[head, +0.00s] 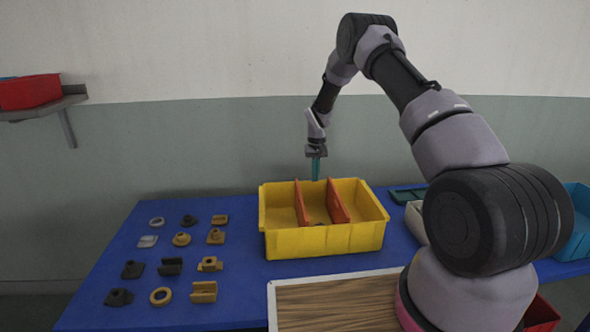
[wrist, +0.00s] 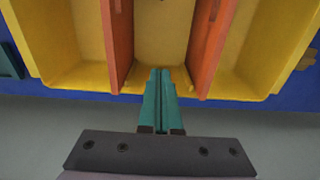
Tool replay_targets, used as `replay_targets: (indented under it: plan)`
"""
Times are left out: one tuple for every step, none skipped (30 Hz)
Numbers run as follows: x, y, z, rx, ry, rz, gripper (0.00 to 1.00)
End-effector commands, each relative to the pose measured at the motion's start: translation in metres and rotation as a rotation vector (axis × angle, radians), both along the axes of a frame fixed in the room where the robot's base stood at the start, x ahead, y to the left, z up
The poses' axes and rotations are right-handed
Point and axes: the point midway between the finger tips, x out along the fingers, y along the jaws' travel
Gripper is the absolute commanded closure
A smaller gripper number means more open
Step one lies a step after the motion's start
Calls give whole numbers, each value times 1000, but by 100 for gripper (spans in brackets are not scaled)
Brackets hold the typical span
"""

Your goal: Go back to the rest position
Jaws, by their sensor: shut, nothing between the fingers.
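My gripper (head: 316,168) points down above the back edge of the yellow bin (head: 325,240) in the head view. In the wrist view, the teal fingers of my gripper (wrist: 159,75) are closed together with nothing between them. They show against the rim side of the middle compartment, between the two orange dividers. The left divider (wrist: 117,40) and right divider (wrist: 209,45) split the yellow bin into compartments. Much of the bin's floor is hidden in the head view; the part of the middle compartment seen in the wrist view looks bare.
Several small dark, tan and grey parts (head: 171,266) lie in rows on the blue table (head: 235,280) left of the bin. A wood-topped, white-edged board (head: 330,305) is in front. A red bin (head: 30,92) sits on a wall shelf. Blue bins (head: 575,225) stand at the right.

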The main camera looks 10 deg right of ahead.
Motion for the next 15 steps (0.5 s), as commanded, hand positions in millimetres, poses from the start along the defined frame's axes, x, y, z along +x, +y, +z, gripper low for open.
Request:
replay_targets:
  plan:
    - [1, -2, 25, 5, -20, -9, 100]
    - [-1, -3, 40, 9, -30, -16, 100]
    - [-3, -4, 62, 15, -45, -25, 100]
    - [-6, -6, 80, 19, -58, -33, 100]
    - [-10, -8, 98, 24, -71, -41, 100]
    - [-16, -10, 123, 30, -88, -53, 100]
    - [-21, -12, 140, 35, -100, -62, 100]
    - [-27, -14, 157, 41, -111, -71, 100]
    - [-36, -16, 179, 48, -128, -82, 100]
    - [-43, -18, 195, 53, -140, -90, 100]
    - [-50, -20, 211, 58, -153, -98, 100]
    - [-61, -22, 231, 64, -170, -108, 100]
    - [-69, -23, 246, 70, -182, -117, 100]
    - [-78, -25, 260, 76, -194, -125, 100]
    - [-91, -27, 278, 83, -210, -135, 100]
